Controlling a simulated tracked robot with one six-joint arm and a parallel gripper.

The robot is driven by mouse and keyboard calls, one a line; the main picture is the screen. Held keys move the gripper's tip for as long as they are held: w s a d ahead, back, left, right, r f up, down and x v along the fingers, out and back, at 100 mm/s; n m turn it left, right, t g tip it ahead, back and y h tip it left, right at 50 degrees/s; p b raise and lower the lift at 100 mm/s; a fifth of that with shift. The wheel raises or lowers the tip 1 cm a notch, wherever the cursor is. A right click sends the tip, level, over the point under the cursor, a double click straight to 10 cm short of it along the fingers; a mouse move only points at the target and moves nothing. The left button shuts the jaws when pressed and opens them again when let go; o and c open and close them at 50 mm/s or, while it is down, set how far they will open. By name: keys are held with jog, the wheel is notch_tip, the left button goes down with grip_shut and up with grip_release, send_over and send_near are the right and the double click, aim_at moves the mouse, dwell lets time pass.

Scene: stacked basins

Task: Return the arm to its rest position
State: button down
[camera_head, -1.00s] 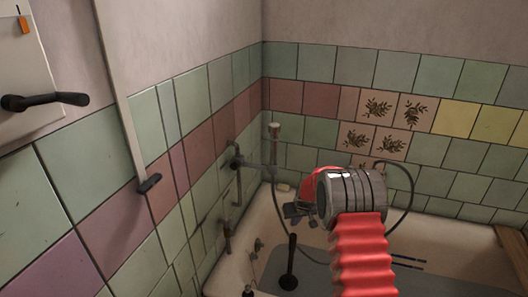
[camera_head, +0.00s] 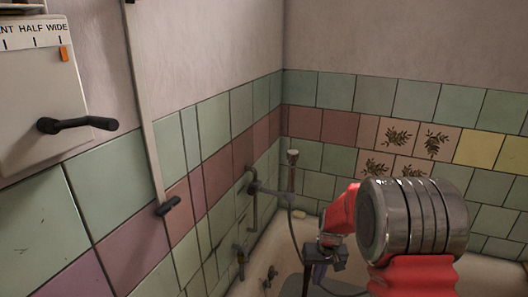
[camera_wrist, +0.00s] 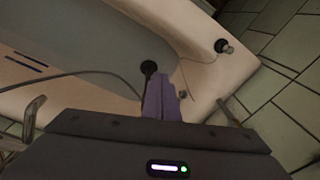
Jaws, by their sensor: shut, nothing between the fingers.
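My arm hides much of the bath in the head view.
A wall box with a black lever (camera_head: 82,124) stands at the left. A pipe with a tap and hose (camera_head: 262,188) runs down the tiled corner. The wrist view shows a dark knob (camera_wrist: 222,46) on the bath's rim and floor tiles (camera_wrist: 285,75) at the right. The space above the bath's left is free.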

jog(key=s+a+r+t, duration=0.1)
jog(key=s+r+t, duration=0.3)
jog(key=s+r, duration=2.2)
jog(key=s, duration=0.3)
jog(key=shift+s+a+r+t+h, duration=0.15)
jog(key=shift+s+r+t+h, duration=0.15)
jog(key=shift+s+r, duration=0.05)
